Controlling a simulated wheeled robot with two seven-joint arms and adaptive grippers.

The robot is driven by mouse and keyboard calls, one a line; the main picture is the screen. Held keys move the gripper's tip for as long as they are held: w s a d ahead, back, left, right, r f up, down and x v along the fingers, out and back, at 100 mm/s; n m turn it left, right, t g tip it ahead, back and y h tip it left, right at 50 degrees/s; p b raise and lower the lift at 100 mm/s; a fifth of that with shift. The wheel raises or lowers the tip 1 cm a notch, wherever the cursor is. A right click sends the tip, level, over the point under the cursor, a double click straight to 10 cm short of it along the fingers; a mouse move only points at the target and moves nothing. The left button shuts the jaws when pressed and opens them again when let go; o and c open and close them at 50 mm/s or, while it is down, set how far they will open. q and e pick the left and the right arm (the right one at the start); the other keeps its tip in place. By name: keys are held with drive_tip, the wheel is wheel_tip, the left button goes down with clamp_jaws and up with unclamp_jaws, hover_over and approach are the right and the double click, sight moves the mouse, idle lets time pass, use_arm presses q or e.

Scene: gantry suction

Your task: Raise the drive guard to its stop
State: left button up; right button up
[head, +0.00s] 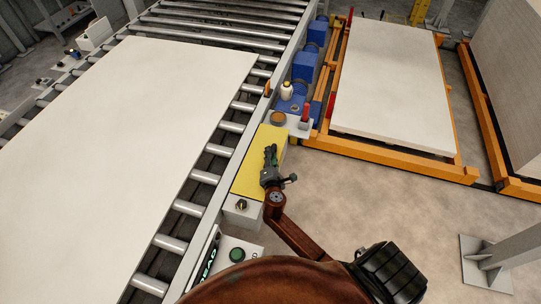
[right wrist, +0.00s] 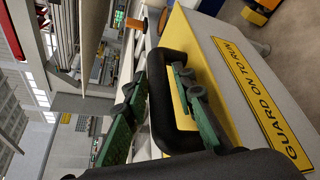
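The drive guard (head: 247,176) is a yellow cover on a pale box beside the roller conveyor. In the right wrist view its yellow side (right wrist: 183,25) shows, with a black bar handle (right wrist: 165,92) standing off it. My right gripper (head: 271,160) is at the guard in the head view. A yellow label (right wrist: 260,100) reads "GUARD ON TO RUN". My left gripper is not in view.
A large white board (head: 130,130) lies on the conveyor rollers (head: 203,176) to the left. A panel with a green button (head: 237,254) is at the near end. Blue motors (head: 304,66) stand beyond the guard. An orange frame (head: 400,158) holds another board; open floor lies right of the guard.

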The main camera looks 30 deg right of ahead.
clamp_jaws()
idle(0.5)
